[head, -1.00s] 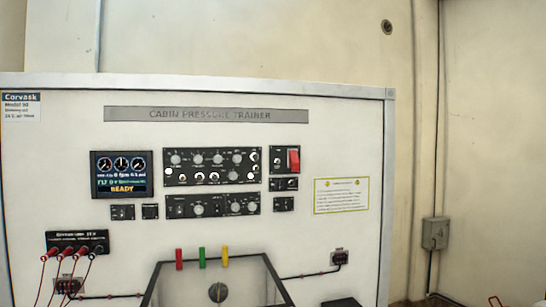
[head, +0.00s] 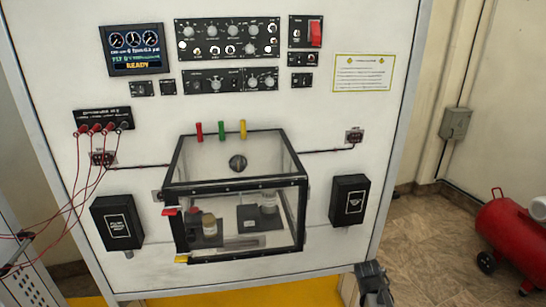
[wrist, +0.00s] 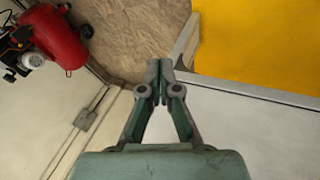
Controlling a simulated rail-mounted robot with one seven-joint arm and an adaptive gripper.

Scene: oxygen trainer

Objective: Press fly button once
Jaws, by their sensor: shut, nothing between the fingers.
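The control panel (head: 226,38) carries several dark knobs, small switches and two white round buttons, a left one (head: 182,45) and a right one (head: 265,43), in the head view. The labels are too small to read, so I cannot tell which control is the fly button. The display (head: 137,49) to its left shows three gauges, a line that seems to begin with FLY, and READY. My gripper (wrist: 159,68) is shut and empty in the wrist view, away from the control panel. A grey-green part of my arm shows low at the right in the head view.
A clear box (head: 245,245) with a black frame juts out below the controls. A red guarded switch (head: 316,34) sits right of the control panel. Red cables (head: 77,165) hang at the left. A red compressor (head: 510,238) stands on the floor at the right.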

